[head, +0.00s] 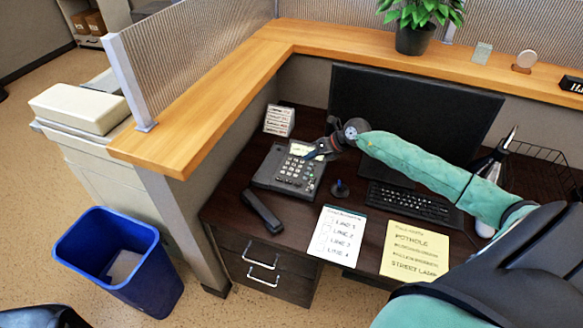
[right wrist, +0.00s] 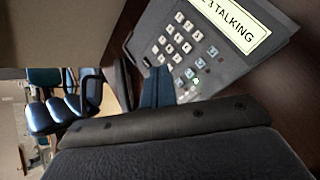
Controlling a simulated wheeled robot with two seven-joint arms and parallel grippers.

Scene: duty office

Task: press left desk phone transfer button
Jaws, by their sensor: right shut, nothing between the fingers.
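The dark grey desk phone (head: 268,176) sits on the left of the desk, with rows of pale keys and a small screen. In the right wrist view the phone (right wrist: 238,66) shows its keypad, a lit green key and a screen ending in "3 TALKING". Its handset (head: 262,211) lies off the cradle, on the desk in front. My right gripper (head: 314,154) is shut and empty over the phone's right side. Its blue fingertips (right wrist: 158,74) show beside the keys in the wrist view; I cannot tell whether they touch. My left gripper is not in view.
A monitor (head: 415,115) and keyboard (head: 410,203) stand right of the phone. A small dark stamp (head: 341,189), a white line list (head: 337,235) and a yellow note (head: 414,250) lie in front. A card holder (head: 279,120) is behind the phone. A wooden ledge (head: 205,95) borders the desk.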

